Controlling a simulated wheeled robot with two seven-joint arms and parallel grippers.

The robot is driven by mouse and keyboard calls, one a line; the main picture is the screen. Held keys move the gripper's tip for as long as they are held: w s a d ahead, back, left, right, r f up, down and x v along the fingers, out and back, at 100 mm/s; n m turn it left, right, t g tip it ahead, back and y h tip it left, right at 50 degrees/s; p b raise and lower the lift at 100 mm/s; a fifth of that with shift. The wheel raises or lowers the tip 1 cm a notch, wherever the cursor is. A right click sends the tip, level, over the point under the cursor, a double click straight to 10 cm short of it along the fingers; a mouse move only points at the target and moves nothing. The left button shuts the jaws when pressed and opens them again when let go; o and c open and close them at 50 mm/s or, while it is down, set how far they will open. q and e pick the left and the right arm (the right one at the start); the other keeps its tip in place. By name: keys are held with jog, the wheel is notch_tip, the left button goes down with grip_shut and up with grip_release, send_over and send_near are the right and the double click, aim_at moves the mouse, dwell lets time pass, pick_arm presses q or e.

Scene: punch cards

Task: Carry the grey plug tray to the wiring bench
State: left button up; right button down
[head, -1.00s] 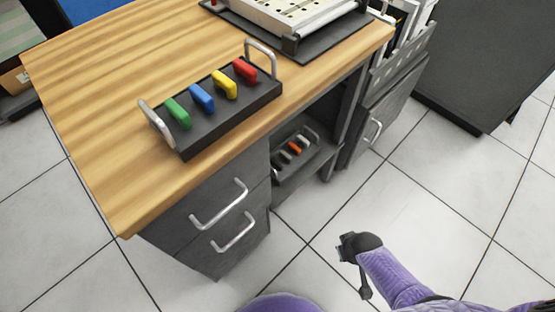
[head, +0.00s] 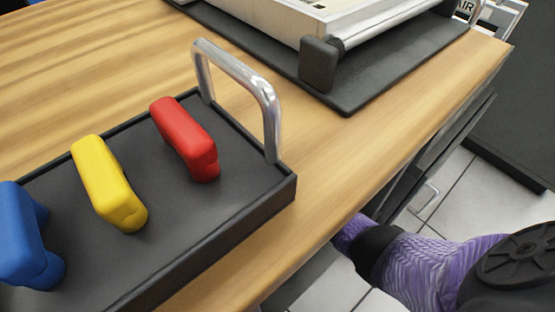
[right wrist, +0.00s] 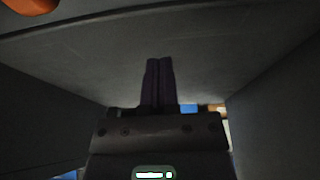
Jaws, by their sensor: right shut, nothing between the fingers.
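A dark grey tray (head: 190,225) with a metal handle (head: 268,100) lies on the wooden bench top in the head view. Blue (head: 25,240), yellow (head: 108,182) and red (head: 185,138) plugs stand in it, and its left end is cut off. The lower tray with the grey and orange plugs is hidden in the head view. My right arm reaches in beneath the bench top there, its gripper hidden. In the right wrist view my right gripper (right wrist: 158,62) is shut and empty in a dark space. An orange piece (right wrist: 30,5) is cut off at the top left. My left gripper is not in view.
The wooden bench top (head: 300,215) overhangs my right arm. A pale device on a black mat (head: 355,95) stands at the back. Dark panels (right wrist: 45,115) close in on both sides in the right wrist view. White floor tiles show at the right.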

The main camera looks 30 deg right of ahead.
jog(key=shift+f+b, duration=0.3)
jog(key=shift+f, duration=0.3)
jog(key=shift+s, duration=0.3)
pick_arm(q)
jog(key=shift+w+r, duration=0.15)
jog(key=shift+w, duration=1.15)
pick_arm(e)
jog(key=shift+s+d+r, duration=0.1)
jog(key=shift+s+d, duration=0.05)
jog(key=shift+s, duration=0.65)
jog(key=shift+s+d+r, duration=0.1)
jog(key=shift+s, duration=0.65)
jog(key=s+p, duration=0.3)
jog(key=shift+s+d+r+p, duration=0.25)
jog(key=shift+s+r+p, duration=0.05)
jog(key=shift+s+p, duration=0.1)
jog(key=s+p, duration=0.2)
jog(key=s, duration=0.1)
jog(key=shift+d, duration=0.2)
jog(key=shift+s+f, duration=0.2)
jog(key=shift+s, duration=0.2)
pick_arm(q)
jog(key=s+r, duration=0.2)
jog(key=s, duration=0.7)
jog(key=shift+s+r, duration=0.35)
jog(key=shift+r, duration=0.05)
pick_arm(e)
jog(key=shift+s+d+f, duration=0.1)
jog(key=shift+s+f, duration=0.05)
jog(key=shift+f, duration=0.05)
